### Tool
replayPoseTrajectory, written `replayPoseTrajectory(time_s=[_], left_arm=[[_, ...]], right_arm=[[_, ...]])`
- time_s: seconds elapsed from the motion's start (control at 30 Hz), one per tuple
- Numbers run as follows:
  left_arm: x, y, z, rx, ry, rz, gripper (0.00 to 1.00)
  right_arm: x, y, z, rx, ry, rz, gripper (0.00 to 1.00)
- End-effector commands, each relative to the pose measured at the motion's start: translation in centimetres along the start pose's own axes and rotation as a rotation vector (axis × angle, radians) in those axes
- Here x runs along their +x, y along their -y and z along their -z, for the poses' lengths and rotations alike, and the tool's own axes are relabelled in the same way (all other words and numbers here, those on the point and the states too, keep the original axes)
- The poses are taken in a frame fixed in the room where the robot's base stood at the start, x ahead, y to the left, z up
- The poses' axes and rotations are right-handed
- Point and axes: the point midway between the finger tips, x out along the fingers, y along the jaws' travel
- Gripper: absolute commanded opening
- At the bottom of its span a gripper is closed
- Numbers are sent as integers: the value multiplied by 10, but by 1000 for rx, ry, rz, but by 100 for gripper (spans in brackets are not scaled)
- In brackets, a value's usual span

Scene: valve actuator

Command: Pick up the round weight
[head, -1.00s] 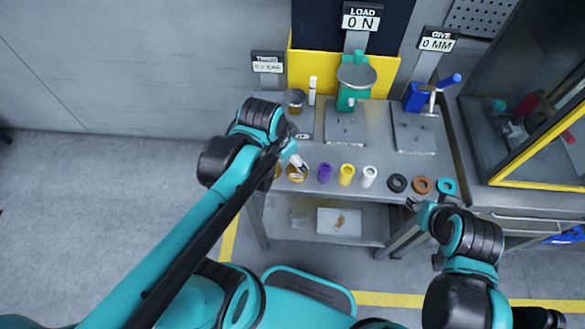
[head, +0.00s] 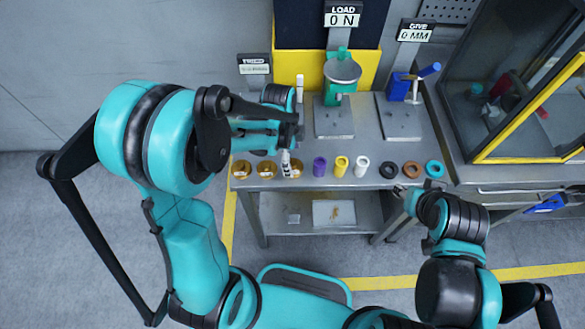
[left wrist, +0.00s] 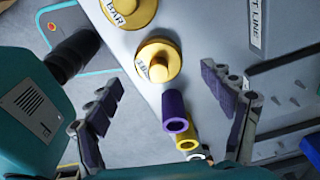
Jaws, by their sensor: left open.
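Three round brass-coloured weights stand in a row at the bench's front left: a left one (head: 241,169), a middle one (head: 266,169) and a right one (head: 296,169). My left gripper (head: 285,162) is above the right end of this row, partly hidden by its own arm. In the left wrist view its two fingers are spread and empty. A yellow round weight with a knob (left wrist: 158,62) shows ahead between the fingers, apart from them; another marked "BAR" (left wrist: 128,12) is behind it. My right gripper (head: 411,199) is in front of the bench's right part, too small to read.
Right of the weights stand a purple tube (head: 319,166), a yellow tube (head: 341,166) and a white tube (head: 361,166). Further right lie black (head: 389,170), brown (head: 412,169) and teal (head: 434,169) rings. A green press (head: 337,92) and a blue fixture (head: 400,88) stand behind.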

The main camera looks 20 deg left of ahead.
Motion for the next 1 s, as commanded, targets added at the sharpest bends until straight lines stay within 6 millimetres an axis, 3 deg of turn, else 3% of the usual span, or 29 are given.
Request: replayPoseTrajectory(time_s=[0.03,0.2,0.47,0.73,1.0], left_arm=[[12,-1,-1,0,0,0,82],[31,-1,-1,0,0,1,82],[32,-2,-1,-2,0,1,82],[32,-2,-1,-2,0,1,14],[30,-2,-1,-2,0,1,14]], right_arm=[[5,0,-4,0,0,0,40],[10,0,-7,0,0,0,40],[9,0,-7,0,0,0,40],[9,0,-7,0,0,0,40],[9,0,-6,0,0,0,40]])
